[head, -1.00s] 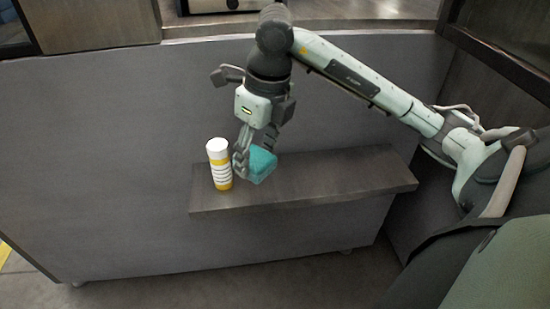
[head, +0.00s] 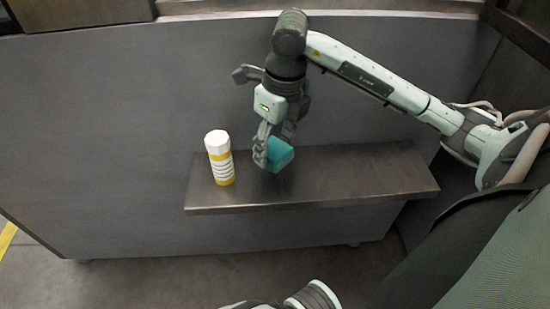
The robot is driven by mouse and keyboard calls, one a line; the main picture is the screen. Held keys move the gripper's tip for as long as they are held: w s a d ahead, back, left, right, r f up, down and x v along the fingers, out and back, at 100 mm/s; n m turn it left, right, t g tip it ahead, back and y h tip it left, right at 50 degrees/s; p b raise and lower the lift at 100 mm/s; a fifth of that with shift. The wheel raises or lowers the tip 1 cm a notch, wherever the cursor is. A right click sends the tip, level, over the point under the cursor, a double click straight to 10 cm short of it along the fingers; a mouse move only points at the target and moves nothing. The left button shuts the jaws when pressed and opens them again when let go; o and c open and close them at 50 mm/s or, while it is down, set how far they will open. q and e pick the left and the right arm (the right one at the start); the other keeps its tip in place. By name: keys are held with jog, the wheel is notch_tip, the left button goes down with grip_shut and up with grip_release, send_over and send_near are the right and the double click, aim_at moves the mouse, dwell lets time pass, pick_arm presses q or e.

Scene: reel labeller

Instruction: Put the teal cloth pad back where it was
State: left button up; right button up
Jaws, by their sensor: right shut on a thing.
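The teal cloth pad (head: 281,153) is a small teal block in the head view. My right gripper (head: 268,154) points down and is shut on it, with a finger covering its left side. The pad appears to be held just above the middle of a dark shelf (head: 350,180); a gap below it is hard to judge. My left gripper is not in view.
A white bottle with yellow bands (head: 220,158) stands upright near the shelf's left end, apart from the pad. The shelf to the right of the pad is clear. A grey panel (head: 120,130) rises behind the shelf.

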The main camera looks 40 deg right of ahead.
aim_at(276, 150)
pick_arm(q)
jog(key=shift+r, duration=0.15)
pick_arm(e)
jog(key=shift+f, duration=2)
jog(key=shift+f, duration=0.1)
jog(key=o, duration=1)
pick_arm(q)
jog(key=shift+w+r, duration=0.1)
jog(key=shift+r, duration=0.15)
pick_arm(e)
jog(key=shift+o, duration=0.2)
jog(key=shift+r, duration=0.35)
jog(key=r, duration=0.7)
jog(key=s+r, duration=0.1)
jog(key=r, duration=0.2)
jog(key=shift+s+d+r, duration=0.1)
jog(key=shift+d+r, duration=0.05)
jog(key=shift+r, duration=0.2)
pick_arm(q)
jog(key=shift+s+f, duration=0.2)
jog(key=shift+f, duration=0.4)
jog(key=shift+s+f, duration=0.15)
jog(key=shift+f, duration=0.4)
pick_arm(e)
jog(key=shift+s+r, duration=0.1)
jog(key=shift+r, duration=0.3)
